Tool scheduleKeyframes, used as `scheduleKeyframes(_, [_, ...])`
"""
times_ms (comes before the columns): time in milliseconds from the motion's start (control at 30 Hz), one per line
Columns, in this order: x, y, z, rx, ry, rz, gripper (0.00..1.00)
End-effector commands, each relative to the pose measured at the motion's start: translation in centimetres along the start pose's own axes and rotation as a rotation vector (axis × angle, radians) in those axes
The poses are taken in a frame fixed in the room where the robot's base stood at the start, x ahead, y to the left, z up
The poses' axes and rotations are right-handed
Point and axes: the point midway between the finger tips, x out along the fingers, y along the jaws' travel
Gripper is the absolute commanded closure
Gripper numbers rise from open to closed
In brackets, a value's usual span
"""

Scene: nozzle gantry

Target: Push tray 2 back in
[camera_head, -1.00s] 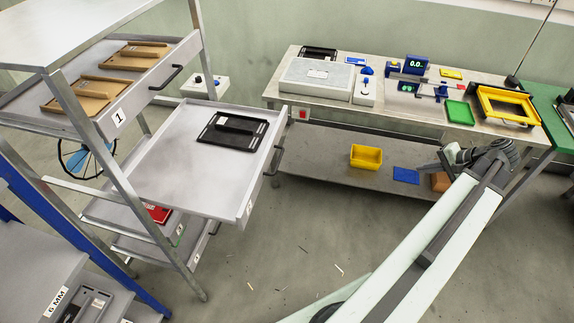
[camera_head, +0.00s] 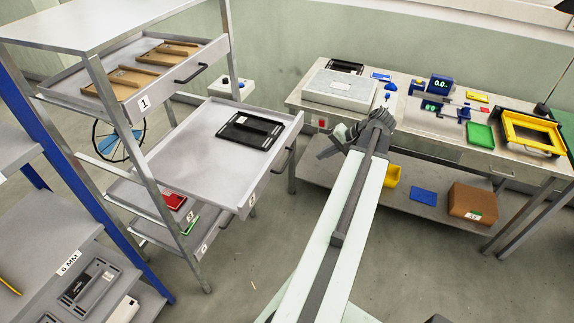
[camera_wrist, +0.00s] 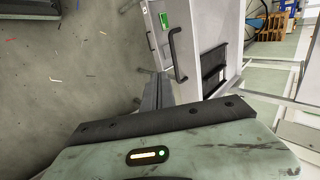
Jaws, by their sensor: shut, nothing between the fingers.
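Tray 2 (camera_head: 190,150) is the wide grey tray sticking well out of the rack, below tray 1. A black frame-like part (camera_head: 250,130) lies on it. Its dark handle (camera_head: 284,161) is on the right-hand front face. My gripper (camera_head: 332,143) is shut and empty, to the right of the tray front and apart from it in the picture. In the wrist view, a tray front with a black handle (camera_wrist: 178,54) shows ahead, with the black part (camera_wrist: 213,68) beyond it.
Tray 1 (camera_head: 95,93), with brown parts, sits above. Lower trays hold a red part (camera_head: 173,200) and a green part (camera_head: 188,224). The workbench (camera_head: 410,118) stands behind my arm. Open floor (camera_head: 250,260) lies in front of the rack.

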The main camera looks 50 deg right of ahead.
Motion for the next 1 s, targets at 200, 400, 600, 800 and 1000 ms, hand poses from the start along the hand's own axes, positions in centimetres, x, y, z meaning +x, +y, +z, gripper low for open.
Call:
scheduleKeyframes(200, [0.1,0.1,0.0,0.001,0.001,0.000,1.00])
scheduleKeyframes(400, [3.0,0.5,0.0,-0.002,-0.001,0.000,1.00])
scheduleKeyframes(600, [7.6,0.7,0.0,-0.001,-0.001,0.000,1.00])
scheduleKeyframes(800, [11.1,-0.3,0.0,-0.001,-0.001,0.000,1.00])
scheduleKeyframes(1000, [12.8,-2.0,-0.1,0.001,0.000,0.000,1.00])
